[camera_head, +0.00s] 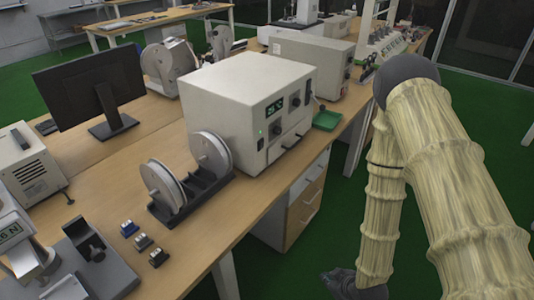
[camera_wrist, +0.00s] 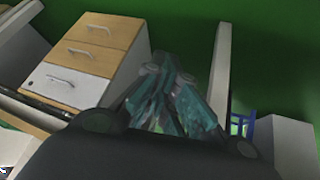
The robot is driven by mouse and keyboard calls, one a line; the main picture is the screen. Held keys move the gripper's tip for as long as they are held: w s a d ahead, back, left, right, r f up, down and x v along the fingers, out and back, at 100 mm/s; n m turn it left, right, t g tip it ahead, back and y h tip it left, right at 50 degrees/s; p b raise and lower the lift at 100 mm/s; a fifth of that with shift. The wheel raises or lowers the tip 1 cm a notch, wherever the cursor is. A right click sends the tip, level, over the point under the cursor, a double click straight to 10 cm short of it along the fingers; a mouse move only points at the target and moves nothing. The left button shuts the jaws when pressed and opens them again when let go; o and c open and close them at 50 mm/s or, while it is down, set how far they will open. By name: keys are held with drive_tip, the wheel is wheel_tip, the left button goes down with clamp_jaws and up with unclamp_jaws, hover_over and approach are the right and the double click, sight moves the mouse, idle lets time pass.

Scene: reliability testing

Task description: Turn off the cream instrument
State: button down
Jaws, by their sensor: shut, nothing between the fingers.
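A large cream instrument (camera_head: 225,95) stands on the wooden bench in the middle of the head view. Its front panel faces right, with a lit green display (camera_head: 274,107), a small green light and dark knobs. It does not clearly show in the wrist view. My gripper (camera_head: 343,282) hangs low at the bottom of the head view, beside the bench and well apart from the instrument. In the wrist view my gripper (camera_wrist: 170,97) has its fingers together, with nothing between them.
A white and wood drawer unit (camera_head: 300,205) stands under the bench; it also shows in the wrist view (camera_wrist: 90,60). Two spools (camera_head: 185,175) sit beside the instrument. A greyer box (camera_head: 312,58) and a green tray (camera_head: 327,120) are behind it. Green floor right of the bench is clear.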

sight(258, 145)
drive_tip(key=w+a+r+n+t+y+b, duration=0.1)
drive_tip(key=w+a+r+n+t, duration=0.1)
drive_tip(key=w+r+n, duration=0.3)
drive_tip(key=w+a+r+n+t+y, duration=0.1)
drive_tip(key=w+r+y, duration=0.1)
drive_tip(key=w, duration=0.4)
drive_tip(key=w+a+r+n+y, duration=0.2)
drive_tip(key=w+r+n+y, duration=0.1)
drive_tip(key=r+n, duration=0.2)
drive_tip(key=w+a+r+n+t+y+b, duration=0.1)
drive_tip(key=w+a+r+n+y, duration=0.1)
drive_tip(key=r+n, duration=0.3)
drive_tip(key=w+a+r+n+t+y+b, duration=0.1)
drive_tip(key=w+r+n+y, duration=0.3)
drive_tip(key=r, duration=0.7)
drive_tip(key=shift+w+a+n+y, duration=0.3)
drive_tip(key=shift+w+a+n, duration=0.15)
drive_tip(key=shift+w, duration=0.1)
drive_tip(key=shift+w+a, duration=0.1)
drive_tip(key=p+x, duration=0.2)
drive_tip(key=x, duration=1.1)
drive_tip(key=shift+w+a+r+p, duration=0.1)
drive_tip(key=shift+w+a+p, duration=0.1)
drive_tip(key=shift+a+p, duration=0.1)
drive_tip(key=shift+w+a+b, duration=0.1)
drive_tip(key=shift+b, duration=0.2)
